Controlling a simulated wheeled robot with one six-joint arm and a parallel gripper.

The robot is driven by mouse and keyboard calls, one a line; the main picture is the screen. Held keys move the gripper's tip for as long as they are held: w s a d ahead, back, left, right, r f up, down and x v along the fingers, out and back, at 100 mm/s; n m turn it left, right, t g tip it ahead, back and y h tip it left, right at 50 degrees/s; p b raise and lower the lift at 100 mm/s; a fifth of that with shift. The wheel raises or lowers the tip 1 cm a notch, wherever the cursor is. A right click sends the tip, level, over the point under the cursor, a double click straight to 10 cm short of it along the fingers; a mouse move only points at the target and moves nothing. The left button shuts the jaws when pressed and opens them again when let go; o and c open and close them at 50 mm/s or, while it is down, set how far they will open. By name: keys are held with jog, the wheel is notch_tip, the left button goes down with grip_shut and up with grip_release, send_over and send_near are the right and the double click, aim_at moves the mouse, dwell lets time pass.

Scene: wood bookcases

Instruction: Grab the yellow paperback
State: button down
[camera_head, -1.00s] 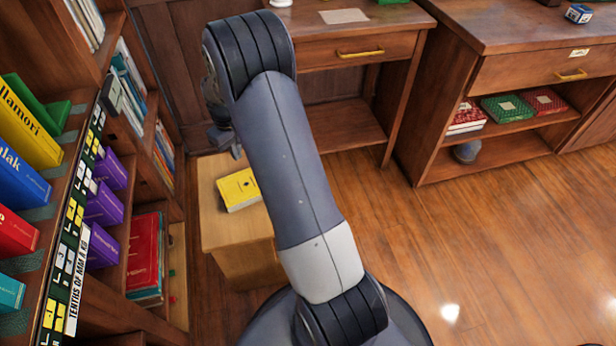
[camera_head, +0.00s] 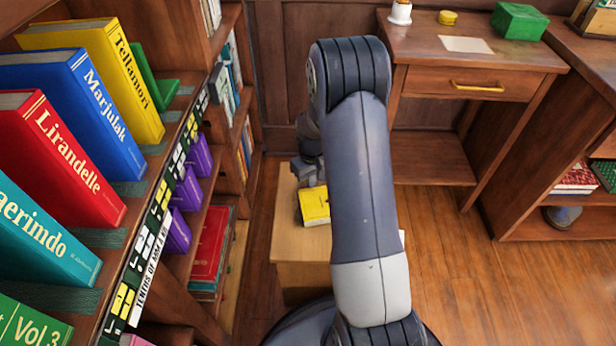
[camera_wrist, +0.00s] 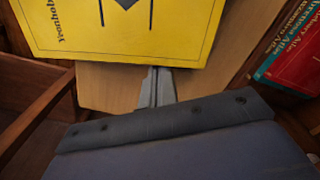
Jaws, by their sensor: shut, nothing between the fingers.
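The yellow paperback (camera_head: 315,207) lies flat on top of a low wooden stand (camera_head: 289,235), partly beside my arm. In the wrist view the yellow paperback (camera_wrist: 115,35) fills the upper left, with a dark emblem and its title along one edge. My gripper (camera_head: 312,180) is just beyond the book in the head view, partly hidden by my arm. In the wrist view my gripper's fingers (camera_wrist: 157,85) are together and empty, their tips close to the book's edge. I cannot tell whether they touch it.
A bookcase on the left holds a blue book (camera_head: 85,110), a red book (camera_head: 60,150) and several others. Red books (camera_head: 210,250) stand low beside the stand. A desk (camera_head: 420,45) with a yellow handle is behind. Open floor (camera_head: 470,290) lies right.

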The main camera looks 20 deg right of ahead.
aim_at(323, 196)
jog(key=shift+s, duration=0.1)
jog(key=shift+s+d, duration=0.2)
jog(key=shift+s, duration=0.7)
jog(key=shift+s+d, duration=0.2)
jog(key=shift+s, duration=0.65)
jog(key=shift+s+d, duration=0.2)
jog(key=shift+s, duration=0.7)
jog(key=shift+r+p, duration=0.1)
jog(key=shift+p, duration=0.2)
